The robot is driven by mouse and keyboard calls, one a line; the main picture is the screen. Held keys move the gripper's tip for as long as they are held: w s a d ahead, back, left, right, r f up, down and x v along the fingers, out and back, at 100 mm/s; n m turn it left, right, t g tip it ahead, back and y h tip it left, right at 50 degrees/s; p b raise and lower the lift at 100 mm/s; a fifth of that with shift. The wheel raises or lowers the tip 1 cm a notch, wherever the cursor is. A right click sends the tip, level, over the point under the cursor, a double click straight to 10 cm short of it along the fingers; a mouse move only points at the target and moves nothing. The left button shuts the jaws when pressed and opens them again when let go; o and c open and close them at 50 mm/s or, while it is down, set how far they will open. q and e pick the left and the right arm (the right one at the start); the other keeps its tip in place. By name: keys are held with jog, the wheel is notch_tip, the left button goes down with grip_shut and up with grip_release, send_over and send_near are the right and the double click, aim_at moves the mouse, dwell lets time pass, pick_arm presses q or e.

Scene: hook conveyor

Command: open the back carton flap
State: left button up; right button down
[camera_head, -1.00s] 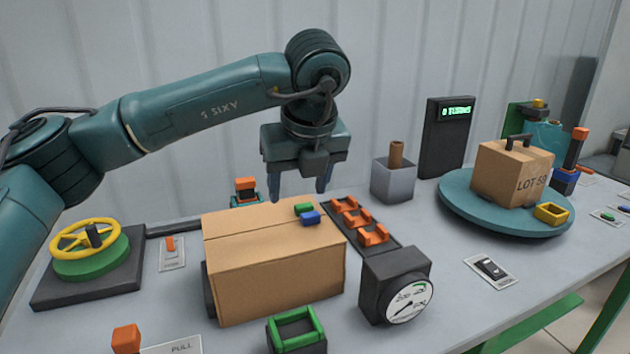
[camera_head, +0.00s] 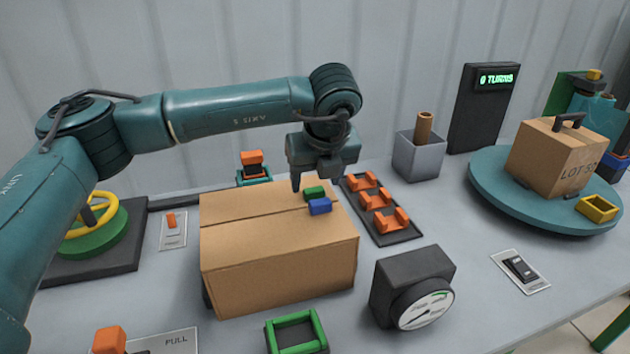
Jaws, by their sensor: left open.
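The carton (camera_head: 280,273) stands on the table in the middle, its top shut along a seam. The back flap (camera_head: 245,203) lies flat behind the seam and carries a green block tab (camera_head: 314,192). The front flap (camera_head: 265,235) lies flat too, with a blue block tab (camera_head: 320,206). My left gripper (camera_head: 313,184) points down just above the green tab at the right of the carton top. It is open, but one finger is largely hidden, and I cannot tell whether it touches the tab. My right gripper is not in view.
Orange hooks on a dark strip (camera_head: 410,236) lie right of the carton. A gauge (camera_head: 413,287) and a green frame (camera_head: 296,331) stand in front. A grey bin (camera_head: 408,157) stands behind. A turntable (camera_head: 495,200) with a lot box (camera_head: 556,160) is at right.

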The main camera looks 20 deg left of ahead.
aim_at(314, 190)
pick_arm(q)
jog(key=shift+x, duration=1.55)
grip_shut()
